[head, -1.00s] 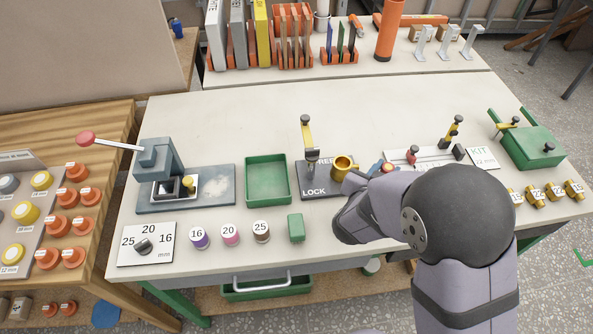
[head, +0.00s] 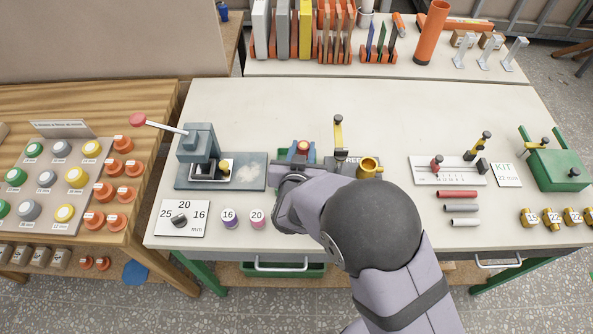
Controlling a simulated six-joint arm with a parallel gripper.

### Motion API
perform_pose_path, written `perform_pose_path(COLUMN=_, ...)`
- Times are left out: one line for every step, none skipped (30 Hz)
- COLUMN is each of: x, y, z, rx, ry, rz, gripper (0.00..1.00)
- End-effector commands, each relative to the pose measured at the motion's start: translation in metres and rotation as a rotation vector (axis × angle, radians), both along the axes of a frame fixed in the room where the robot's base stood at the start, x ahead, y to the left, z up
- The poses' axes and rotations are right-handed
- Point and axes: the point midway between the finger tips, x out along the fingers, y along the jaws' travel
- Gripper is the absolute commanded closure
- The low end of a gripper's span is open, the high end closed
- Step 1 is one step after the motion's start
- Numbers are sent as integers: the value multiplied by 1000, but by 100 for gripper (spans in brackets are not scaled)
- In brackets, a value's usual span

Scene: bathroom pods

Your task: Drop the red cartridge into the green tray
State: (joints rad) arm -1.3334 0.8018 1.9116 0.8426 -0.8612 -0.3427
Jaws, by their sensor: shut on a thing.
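The height of the red piece above the tray cannot be told.
A red rod (head: 457,194) lies beside grey and white ones at right. Purple (head: 229,216) and pink (head: 257,216) pots stand in front. The bench's back is clear.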

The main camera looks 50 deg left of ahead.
Motion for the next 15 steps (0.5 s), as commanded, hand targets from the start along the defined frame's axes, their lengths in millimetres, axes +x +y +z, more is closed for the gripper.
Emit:
perform_pose_path(x=-6, y=-1, z=-4, rx=-1, ry=1, rz=2, gripper=96)
perform_pose_path(x=-9, y=-2, z=-6, rx=0, ry=0, rz=1, gripper=96)
perform_pose_path(x=-11, y=-3, z=-8, rx=-1, ry=-1, rz=0, gripper=96)
perform_pose_path(x=-13, y=-4, z=-9, rx=-1, ry=-1, rz=-1, gripper=96)
perform_pose_path(x=-14, y=-4, z=-9, rx=0, ry=0, rz=-1, gripper=96)
perform_pose_path(x=-15, y=-5, z=-10, rx=0, ry=0, rz=-2, gripper=96)
perform_pose_path(x=-15, y=-5, z=-10, rx=0, ry=0, rz=-2, gripper=96)
perform_pose_path(x=-15, y=-5, z=-10, rx=0, ry=0, rz=-2, gripper=96)
perform_pose_path(x=-15, y=-5, z=-10, rx=1, ry=1, rz=-3, gripper=96)
perform_pose_path(x=-15, y=-5, z=-11, rx=1, ry=1, rz=-3, gripper=96)
perform_pose_path(x=-15, y=-5, z=-11, rx=1, ry=0, rz=-4, gripper=96)
perform_pose_path(x=-15, y=-5, z=-12, rx=1, ry=0, rz=-4, gripper=96)
perform_pose_path(x=-15, y=-5, z=-13, rx=1, ry=0, rz=-4, gripper=96)
perform_pose_path(x=-15, y=-5, z=-15, rx=1, ry=0, rz=-4, gripper=96)
perform_pose_path(x=-15, y=-5, z=-17, rx=1, ry=0, rz=-4, gripper=96)
